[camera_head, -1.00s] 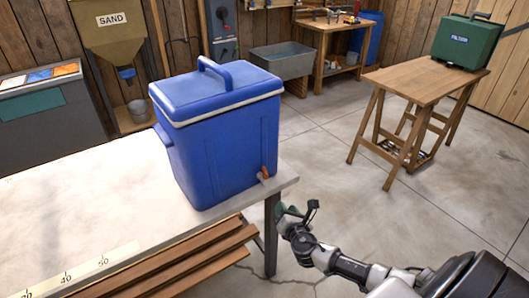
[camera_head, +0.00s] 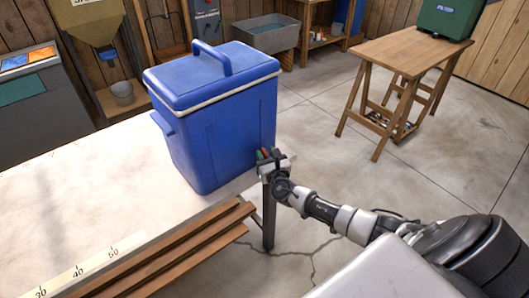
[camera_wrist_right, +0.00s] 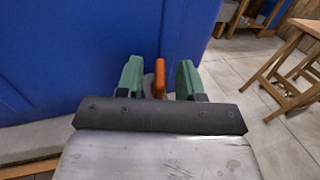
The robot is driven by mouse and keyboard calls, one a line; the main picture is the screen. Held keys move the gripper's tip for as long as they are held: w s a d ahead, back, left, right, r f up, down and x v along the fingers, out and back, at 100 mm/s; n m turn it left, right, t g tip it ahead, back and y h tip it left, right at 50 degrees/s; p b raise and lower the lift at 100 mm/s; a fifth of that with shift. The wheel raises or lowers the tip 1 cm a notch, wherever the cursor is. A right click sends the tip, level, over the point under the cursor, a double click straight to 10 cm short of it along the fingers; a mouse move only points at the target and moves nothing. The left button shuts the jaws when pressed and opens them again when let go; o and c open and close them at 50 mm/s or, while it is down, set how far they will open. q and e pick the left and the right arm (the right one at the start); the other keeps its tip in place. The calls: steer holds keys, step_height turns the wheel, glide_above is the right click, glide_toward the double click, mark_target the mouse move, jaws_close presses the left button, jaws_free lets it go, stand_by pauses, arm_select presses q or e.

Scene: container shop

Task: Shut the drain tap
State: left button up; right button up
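A blue cooler (camera_head: 215,125) with a white-edged lid and a raised handle stands upright on the pale table (camera_head: 95,185), near its right end. Its drain tap has an orange lever (camera_wrist_right: 159,78), low on the cooler's side. My right gripper (camera_head: 265,157) is at the tap. In the right wrist view its green-padded fingers (camera_wrist_right: 158,80) are open, one on each side of the lever, with gaps on both sides. The tap body is mostly hidden behind the gripper. My left gripper is not in view.
Brown planks (camera_head: 170,250) lie along the table's front edge. A wooden trestle table (camera_head: 410,52) with a green case (camera_head: 448,18) stands at the back right. A grey sink (camera_head: 267,35) is at the back. The floor right of the table is clear.

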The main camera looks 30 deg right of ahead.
steer(key=shift+w+d, duration=0.15)
steer(key=shift+w, duration=0.5)
jaws_close()
